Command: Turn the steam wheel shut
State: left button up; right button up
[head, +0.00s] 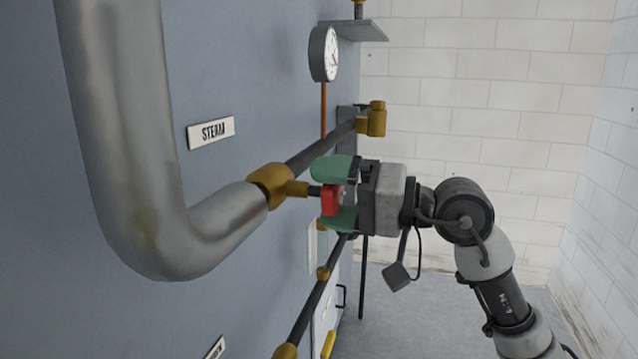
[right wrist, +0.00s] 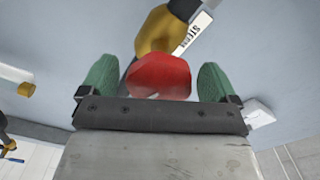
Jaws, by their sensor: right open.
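The steam wheel is a small red handwheel (head: 331,199) on a stem that comes out of a brass valve (head: 272,185) at the end of the thick grey pipe. A plate reading STEAM (head: 211,132) is on the wall above it. My right gripper (head: 334,193) has green fingers and reaches in from the right, with the wheel between them. In the right wrist view the red wheel (right wrist: 160,76) lies between the two open fingers (right wrist: 158,82), with a gap showing on each side. My left gripper is in neither view.
The thick grey pipe (head: 130,150) bends in front of the blue-grey wall at left. A round gauge (head: 324,54) and a brass fitting (head: 372,119) are beyond the wheel. A lower dark pipe (head: 308,310) runs below. Floor at right is clear.

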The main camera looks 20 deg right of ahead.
jog(key=shift+x, duration=0.8)
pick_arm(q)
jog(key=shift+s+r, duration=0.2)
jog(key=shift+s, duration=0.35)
pick_arm(e)
jog(key=shift+a, duration=0.15)
jog(key=shift+c, duration=0.2)
jog(key=c, duration=0.9)
